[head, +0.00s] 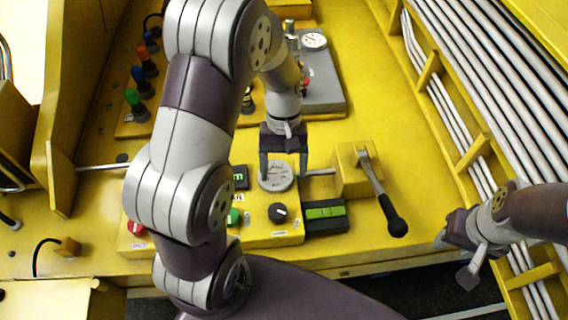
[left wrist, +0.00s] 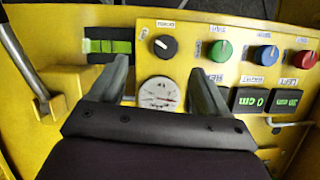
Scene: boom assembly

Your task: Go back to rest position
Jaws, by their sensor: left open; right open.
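My left gripper (head: 284,176) is open, its two fingers pointing down over the yellow control panel (head: 190,245). It appears empty, with a round white gauge (head: 276,177) below and between the fingers. The left wrist view shows the gripper (left wrist: 163,72) with its fingers on either side of the gauge (left wrist: 159,94); whether they touch the panel is unclear. My right gripper (head: 450,236) is at the right of the head view, open and empty, with its fingers partly hidden. It is right of the black-knobbed lever (head: 382,196) and apart from it.
Coloured connectors (head: 138,104) stand at the left. A grey box (head: 322,85) lies behind; pipes (head: 490,70) run at the right.

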